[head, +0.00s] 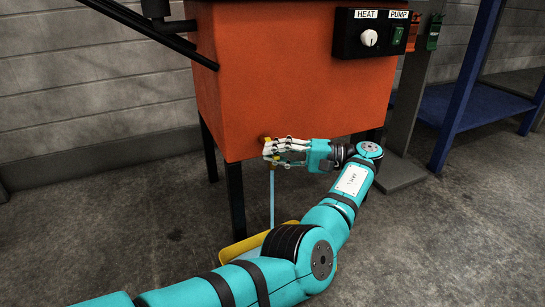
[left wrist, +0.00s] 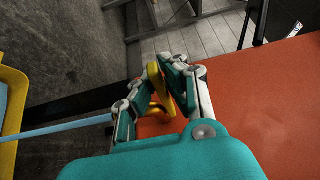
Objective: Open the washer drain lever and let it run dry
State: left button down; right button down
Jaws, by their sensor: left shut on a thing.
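The orange washer (head: 285,75) stands on dark legs. Its yellow drain lever (left wrist: 160,85) is low on the front, mostly hidden by my fingers in the head view. My left gripper (head: 272,151) is at the lever, and in the left wrist view its fingers (left wrist: 155,80) are shut on it. A thin pale blue stream (head: 272,195) runs straight down below the gripper; it also shows in the left wrist view (left wrist: 70,129). It reaches a yellow tray (head: 240,246) on the floor, partly hidden by my arm. My right gripper is not in view.
A black panel with a HEAT knob (head: 369,38) and a green PUMP switch (head: 398,35) is on the washer's upper right. A grey post (head: 408,110) and a blue frame (head: 463,85) stand to the right. Dark bars jut out at upper left. Floor at left and right is clear.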

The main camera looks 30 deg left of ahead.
pick_arm(q)
jog(key=shift+f, duration=0.15)
jog(key=c, duration=1.4)
grip_release()
